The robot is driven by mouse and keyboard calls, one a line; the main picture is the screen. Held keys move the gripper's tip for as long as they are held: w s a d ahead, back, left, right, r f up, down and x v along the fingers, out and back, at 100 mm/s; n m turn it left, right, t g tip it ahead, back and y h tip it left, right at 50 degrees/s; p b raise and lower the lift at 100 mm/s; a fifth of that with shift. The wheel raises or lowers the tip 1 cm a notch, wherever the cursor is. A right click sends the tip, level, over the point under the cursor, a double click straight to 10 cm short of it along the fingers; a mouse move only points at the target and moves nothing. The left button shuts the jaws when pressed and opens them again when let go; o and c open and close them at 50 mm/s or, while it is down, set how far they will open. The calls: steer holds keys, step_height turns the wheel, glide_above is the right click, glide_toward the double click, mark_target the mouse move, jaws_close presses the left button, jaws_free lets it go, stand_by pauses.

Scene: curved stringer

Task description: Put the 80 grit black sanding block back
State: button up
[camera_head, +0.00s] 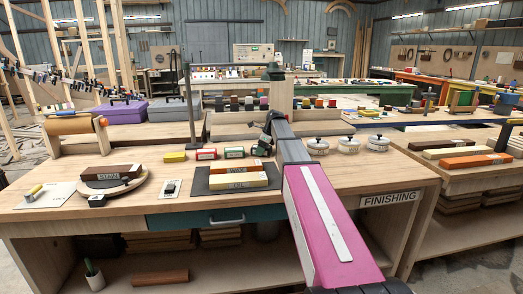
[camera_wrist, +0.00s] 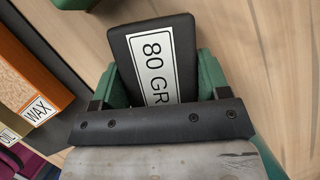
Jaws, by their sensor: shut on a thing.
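The black sanding block (camera_wrist: 165,45) has a white label that reads "80 GR", with the rest cut off by my gripper. My gripper (camera_wrist: 158,80) is shut on it, with a green finger on each side, in the wrist view. Wood shows around the block; I cannot tell whether the block touches it. In the head view my gripper (camera_head: 266,141) is over the finishing bench (camera_head: 330,185), behind the dark mat. It is small and dark there, and the block cannot be made out clearly.
A brown block labelled WAX (camera_wrist: 35,95) lies left of my gripper in the wrist view. The bench also holds a yellow block (camera_head: 174,157), red blocks (camera_head: 206,154), round white-lidded tins (camera_head: 318,146) and a dark mat (camera_head: 202,182). Bare wood lies at the bench's front right.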

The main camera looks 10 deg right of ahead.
steer(key=shift+f, duration=0.1)
steer(key=o, duration=1)
steer(key=shift+c, duration=0.2)
steer(key=v, duration=1.2)
